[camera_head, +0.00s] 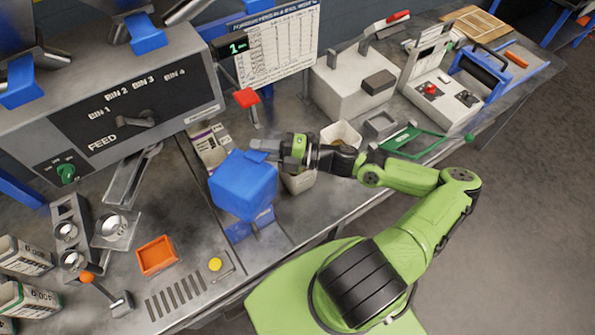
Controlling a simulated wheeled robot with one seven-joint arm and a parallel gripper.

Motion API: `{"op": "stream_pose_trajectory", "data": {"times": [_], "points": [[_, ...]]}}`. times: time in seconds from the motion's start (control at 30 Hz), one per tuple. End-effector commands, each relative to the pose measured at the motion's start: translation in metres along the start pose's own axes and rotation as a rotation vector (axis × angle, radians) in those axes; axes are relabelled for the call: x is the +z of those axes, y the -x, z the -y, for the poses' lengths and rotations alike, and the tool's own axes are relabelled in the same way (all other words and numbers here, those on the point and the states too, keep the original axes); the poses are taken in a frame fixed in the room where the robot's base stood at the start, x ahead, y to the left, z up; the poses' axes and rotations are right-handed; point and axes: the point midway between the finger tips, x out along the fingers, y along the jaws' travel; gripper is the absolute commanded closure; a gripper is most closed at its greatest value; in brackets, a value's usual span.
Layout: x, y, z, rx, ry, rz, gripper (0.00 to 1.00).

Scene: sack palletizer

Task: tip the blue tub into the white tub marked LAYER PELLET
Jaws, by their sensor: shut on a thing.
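The blue tub (243,188) is held in the air above the bench, left of the arm. My gripper (268,150) is shut on its upper right edge. The tub looks tilted, and its inside cannot be seen. A pale tub (298,182) stands just right of the blue tub, partly hidden under my gripper. Another pale open tub (341,133) stands behind my wrist. A white container with a printed label (211,146) stands behind the blue tub, partly covered. I cannot read LAYER PELLET on any of them.
A blue stand (252,228) is below the blue tub. An orange tray (157,255) and a yellow button (215,264) lie to the left. A red-topped post (247,100) rises behind.

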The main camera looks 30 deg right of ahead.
Motion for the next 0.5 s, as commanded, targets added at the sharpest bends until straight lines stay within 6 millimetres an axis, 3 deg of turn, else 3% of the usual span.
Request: {"op": "stream_pose_trajectory", "data": {"times": [0.33, 0.5], "points": [[0.000, 0.000, -0.001, 0.000, 0.002, 0.000, 1.00], [-0.002, -0.001, -0.013, -0.047, 0.103, -0.002, 1.00]]}}
